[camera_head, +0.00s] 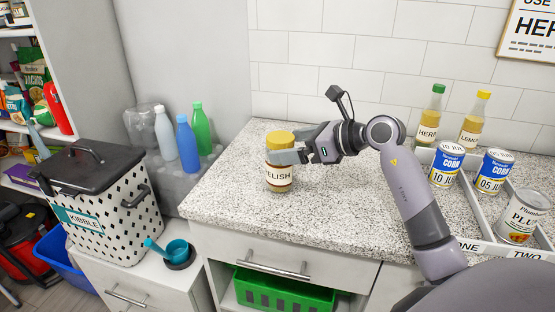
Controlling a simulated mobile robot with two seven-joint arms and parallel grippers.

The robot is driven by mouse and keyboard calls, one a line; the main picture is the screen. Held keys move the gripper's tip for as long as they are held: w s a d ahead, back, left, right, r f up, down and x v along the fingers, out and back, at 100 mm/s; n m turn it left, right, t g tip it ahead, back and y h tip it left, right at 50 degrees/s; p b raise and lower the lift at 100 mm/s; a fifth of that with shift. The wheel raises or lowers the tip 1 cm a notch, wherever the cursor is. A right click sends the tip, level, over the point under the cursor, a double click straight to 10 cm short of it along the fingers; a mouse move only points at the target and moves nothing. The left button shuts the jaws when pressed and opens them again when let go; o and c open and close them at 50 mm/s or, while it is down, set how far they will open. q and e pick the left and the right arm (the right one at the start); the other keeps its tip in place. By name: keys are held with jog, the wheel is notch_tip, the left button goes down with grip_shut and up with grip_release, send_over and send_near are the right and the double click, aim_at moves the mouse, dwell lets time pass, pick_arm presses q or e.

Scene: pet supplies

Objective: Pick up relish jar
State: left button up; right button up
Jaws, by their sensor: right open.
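The relish jar (279,179) stands upright on the speckled counter, with a yellow lid and a pale label reading "ELISH" in the part that shows. My right gripper (287,150) comes in from the right at the height of the jar's upper part. It is open, with one finger across the front of the jar just below the lid. The other finger is mostly hidden behind the jar, and I cannot tell whether either finger touches it. My left gripper is not in view.
A white divided tray (478,247) with corn cans (447,165), a plum can (522,217) and two bottles (430,115) stands at the right. A kibble bin (100,205) and several bottles (187,143) are at the left. The counter (340,215) before the jar is clear.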

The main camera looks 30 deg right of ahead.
aim_at(274, 144)
jog(key=x, duration=0.3)
jog(key=p+x, duration=0.1)
jog(key=shift+w+r, duration=0.25)
jog(key=shift+w, duration=0.1)
jog(key=shift+w+a+f, duration=0.15)
jog(key=shift+w+f, duration=0.05)
jog(key=shift+w, duration=0.1)
jog(key=c, duration=1.4)
jog(key=shift+o, duration=0.2)
jog(key=shift+r, duration=0.1)
